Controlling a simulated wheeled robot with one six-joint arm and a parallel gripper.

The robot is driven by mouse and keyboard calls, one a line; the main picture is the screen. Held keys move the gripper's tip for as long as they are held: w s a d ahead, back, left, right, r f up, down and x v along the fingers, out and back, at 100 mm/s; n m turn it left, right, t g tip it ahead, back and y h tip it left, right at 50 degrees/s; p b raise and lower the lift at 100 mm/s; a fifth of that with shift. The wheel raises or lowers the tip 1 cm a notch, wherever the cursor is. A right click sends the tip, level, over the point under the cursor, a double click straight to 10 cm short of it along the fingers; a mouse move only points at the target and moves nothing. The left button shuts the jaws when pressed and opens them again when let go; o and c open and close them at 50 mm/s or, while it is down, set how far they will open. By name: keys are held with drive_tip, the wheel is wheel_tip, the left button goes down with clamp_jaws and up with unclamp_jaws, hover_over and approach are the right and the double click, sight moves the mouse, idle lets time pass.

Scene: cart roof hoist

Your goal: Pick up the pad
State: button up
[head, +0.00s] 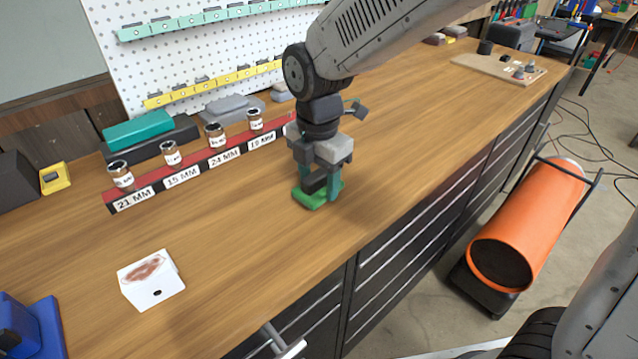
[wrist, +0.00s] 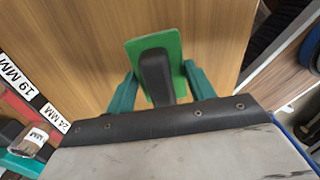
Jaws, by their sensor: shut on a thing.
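The pad is a flat green piece (head: 309,201) with a dark block-like grip on top, at the middle of the wooden bench in the head view. It also shows in the wrist view, where its green plate (wrist: 138,55) lies under the dark grip (wrist: 155,72). My gripper (head: 320,185) points down over it, one teal finger on each side, and is shut on the pad. The teal fingers also show in the wrist view (wrist: 159,92). The pad is at or very near the bench top; I cannot tell whether it touches.
A red socket rail (head: 205,165) with several labelled sockets stands behind on the left. A white block (head: 151,280) with a brownish smear sits at the front left. A blue object (head: 35,325) is in the near left corner. The bench (head: 240,230) is clear around the pad.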

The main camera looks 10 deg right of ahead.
drive_tip(key=shift+s+r, duration=0.25)
drive_tip(key=shift+r, duration=0.3)
drive_tip(key=shift+s+r, duration=0.2)
drive_tip(key=shift+r, duration=0.3)
drive_tip(key=s+a+r, duration=0.1)
drive_tip(key=s, duration=1.4)
drive_tip(key=shift+a+r, duration=0.15)
drive_tip(key=shift+a, duration=0.05)
drive_tip(key=o, duration=0.4)
drive_tip(key=shift+c, duration=1.4)
drive_tip(key=shift+d, duration=0.1)
